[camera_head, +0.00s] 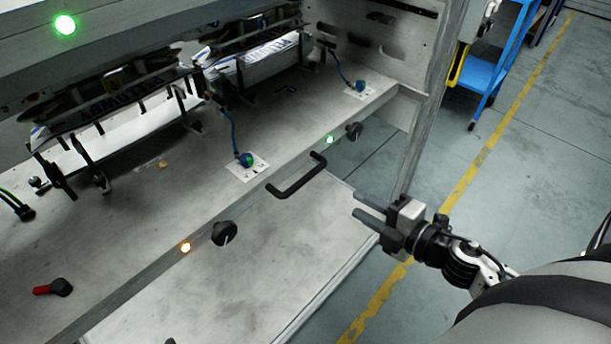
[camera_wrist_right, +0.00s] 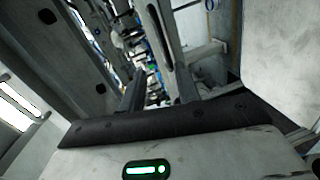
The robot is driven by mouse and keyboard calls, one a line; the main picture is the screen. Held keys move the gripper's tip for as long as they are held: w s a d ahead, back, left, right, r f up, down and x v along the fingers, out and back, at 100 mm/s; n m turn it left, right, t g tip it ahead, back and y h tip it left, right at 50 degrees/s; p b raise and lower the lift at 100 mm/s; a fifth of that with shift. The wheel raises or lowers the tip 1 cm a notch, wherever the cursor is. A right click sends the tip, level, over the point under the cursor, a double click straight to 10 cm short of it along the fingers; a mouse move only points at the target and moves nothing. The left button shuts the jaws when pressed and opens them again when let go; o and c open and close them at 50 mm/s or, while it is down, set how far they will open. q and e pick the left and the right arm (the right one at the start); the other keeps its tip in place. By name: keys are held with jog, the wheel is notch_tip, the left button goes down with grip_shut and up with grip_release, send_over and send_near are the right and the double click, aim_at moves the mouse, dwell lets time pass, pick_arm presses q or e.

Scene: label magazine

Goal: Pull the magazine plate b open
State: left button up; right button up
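A grey magazine plate (camera_head: 140,215) fills the left and middle of the head view, with a black bar handle (camera_head: 297,182) on its front edge. No letter marking plate b can be read. My right gripper (camera_head: 356,203) is to the right of the handle, apart from it, with its fingers pointing left towards it. Its two fingers are parted with nothing between them. The fingers also show in the right wrist view (camera_wrist_right: 158,75), with a gap between them. I cannot make out the handle in that view. My left gripper is not in view.
Black knobs (camera_head: 224,233) and (camera_head: 354,131) sit along the plate's front edge, near small lights. A red-handled lever (camera_head: 53,288) is at lower left. A grey upright (camera_head: 412,140) borders the right; open floor (camera_head: 540,180) lies beyond.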

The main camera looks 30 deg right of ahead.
aim_at(309, 179)
jog(key=shift+n, duration=0.7)
jog(key=x, duration=0.8)
jog(key=p+x, duration=0.1)
jog(key=x, duration=0.7)
jog(key=shift+s+a+f, duration=0.1)
jog(key=shift+f, duration=0.15)
grip_shut()
